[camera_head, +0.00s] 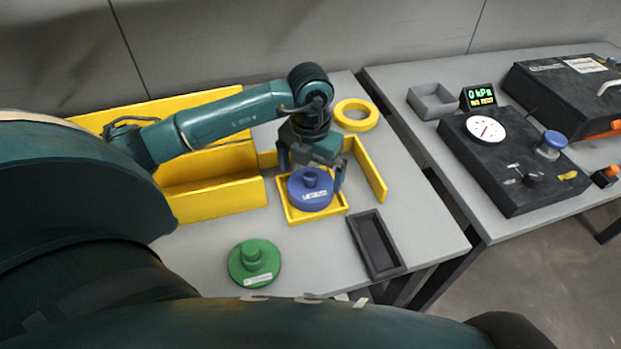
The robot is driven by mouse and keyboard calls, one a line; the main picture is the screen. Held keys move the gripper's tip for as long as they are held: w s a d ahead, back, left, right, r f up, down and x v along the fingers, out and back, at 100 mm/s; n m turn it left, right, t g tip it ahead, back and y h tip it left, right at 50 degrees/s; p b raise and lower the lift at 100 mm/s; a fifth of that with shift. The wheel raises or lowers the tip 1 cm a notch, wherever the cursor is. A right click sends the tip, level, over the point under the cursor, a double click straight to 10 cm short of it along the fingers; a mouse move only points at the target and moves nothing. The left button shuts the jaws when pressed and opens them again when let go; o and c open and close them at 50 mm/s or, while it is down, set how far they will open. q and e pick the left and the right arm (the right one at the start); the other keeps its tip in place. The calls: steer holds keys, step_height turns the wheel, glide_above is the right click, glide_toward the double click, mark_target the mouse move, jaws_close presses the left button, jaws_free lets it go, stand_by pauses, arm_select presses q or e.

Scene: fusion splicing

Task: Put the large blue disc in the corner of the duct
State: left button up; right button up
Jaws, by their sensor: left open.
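The large blue disc (310,197), with a knob on top and a white label, lies in a square area with a low yellow rim (335,213) in the corner of the yellow duct (215,198). My left gripper (314,182) is over the blue disc, its fingers open on either side of the disc. Whether a finger touches the disc I cannot tell. My right gripper does not show.
A green disc (254,264) with a knob lies at the front of the table. A yellow ring (356,115) lies behind the duct, and a dark tray (377,245) lies to the right. A second table holds a gauge box (510,165), a grey bin (432,101) and a black case (570,90).

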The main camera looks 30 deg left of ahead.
mark_target(311, 176)
arm_select(q)
step_height(311, 176, up, 9)
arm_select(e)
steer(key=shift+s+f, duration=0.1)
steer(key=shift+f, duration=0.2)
arm_select(q)
steer(key=shift+f, duration=0.1)
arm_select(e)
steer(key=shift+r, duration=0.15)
